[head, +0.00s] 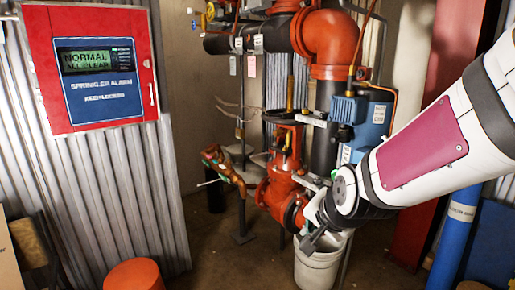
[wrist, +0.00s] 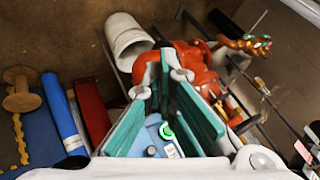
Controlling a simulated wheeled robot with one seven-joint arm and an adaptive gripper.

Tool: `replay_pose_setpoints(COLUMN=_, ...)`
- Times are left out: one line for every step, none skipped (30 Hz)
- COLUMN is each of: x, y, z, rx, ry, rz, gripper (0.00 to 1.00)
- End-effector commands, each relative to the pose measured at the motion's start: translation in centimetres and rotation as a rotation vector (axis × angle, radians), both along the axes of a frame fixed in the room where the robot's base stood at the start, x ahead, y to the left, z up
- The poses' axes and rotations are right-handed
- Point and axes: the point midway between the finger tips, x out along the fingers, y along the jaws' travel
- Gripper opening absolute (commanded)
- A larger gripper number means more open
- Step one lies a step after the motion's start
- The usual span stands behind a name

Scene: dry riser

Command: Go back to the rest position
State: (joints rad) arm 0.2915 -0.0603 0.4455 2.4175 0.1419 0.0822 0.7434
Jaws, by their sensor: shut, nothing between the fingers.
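My gripper (head: 313,238) is at the lower right of centre in the head view, at the end of my white arm. It is in front of the red valve (head: 283,180) and above the white bucket (head: 318,268). In the wrist view my gripper (wrist: 163,82) shows its teal finger pads, with nothing held between them. The red valve (wrist: 202,75) lies beyond the fingertips there, and the white bucket (wrist: 128,40) is to the upper left. I cannot tell from these views whether the gripper touches the valve. The lower part of my arm is outside the head view.
A red alarm panel (head: 95,65) reading "NORMAL ALL CLEAR" hangs on corrugated metal at left. Red pipework (head: 328,35) and a blue box (head: 377,118) stand close behind my arm. A blue cylinder (head: 456,235) stands at right. Bare floor (head: 222,255) shows left of the bucket.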

Motion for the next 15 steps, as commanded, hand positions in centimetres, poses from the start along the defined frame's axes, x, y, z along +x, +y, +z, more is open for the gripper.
replay_pose_setpoints(x=-2.1, y=-0.6, z=0.8, rx=-0.063, ry=0.033, rz=0.043, gripper=0.00)
replay_pose_setpoints(x=-3.4, y=-1.0, z=1.0, rx=-0.098, ry=0.061, rz=0.072, gripper=0.00)
replay_pose_setpoints(x=-5.2, y=-1.5, z=1.4, rx=-0.143, ry=0.099, rz=0.108, gripper=0.00)
replay_pose_setpoints(x=-6.7, y=-2.0, z=1.7, rx=-0.174, ry=0.129, rz=0.136, gripper=0.00)
replay_pose_setpoints(x=-8.1, y=-2.4, z=1.9, rx=-0.202, ry=0.158, rz=0.164, gripper=0.00)
replay_pose_setpoints(x=-10.1, y=-2.9, z=2.2, rx=-0.237, ry=0.197, rz=0.201, gripper=0.00)
replay_pose_setpoints(x=-11.6, y=-3.3, z=2.5, rx=-0.260, ry=0.227, rz=0.230, gripper=0.00)
replay_pose_setpoints(x=-13.1, y=-3.7, z=2.7, rx=-0.280, ry=0.255, rz=0.258, gripper=0.00)
replay_pose_setpoints(x=-15.1, y=-4.2, z=3.0, rx=-0.303, ry=0.293, rz=0.297, gripper=0.00)
replay_pose_setpoints(x=-16.6, y=-4.5, z=3.2, rx=-0.318, ry=0.319, rz=0.325, gripper=0.00)
replay_pose_setpoints(x=-18.0, y=-4.8, z=3.4, rx=-0.330, ry=0.344, rz=0.351, gripper=0.00)
replay_pose_setpoints(x=-19.7, y=-5.1, z=3.6, rx=-0.340, ry=0.375, rz=0.385, gripper=0.00)
replay_pose_setpoints(x=-20.9, y=-5.3, z=3.7, rx=-0.348, ry=0.397, rz=0.410, gripper=0.00)
replay_pose_setpoints(x=-22.1, y=-5.6, z=3.8, rx=-0.354, ry=0.416, rz=0.434, gripper=0.00)
replay_pose_setpoints(x=-23.5, y=-5.8, z=4.0, rx=-0.360, ry=0.440, rz=0.464, gripper=0.00)
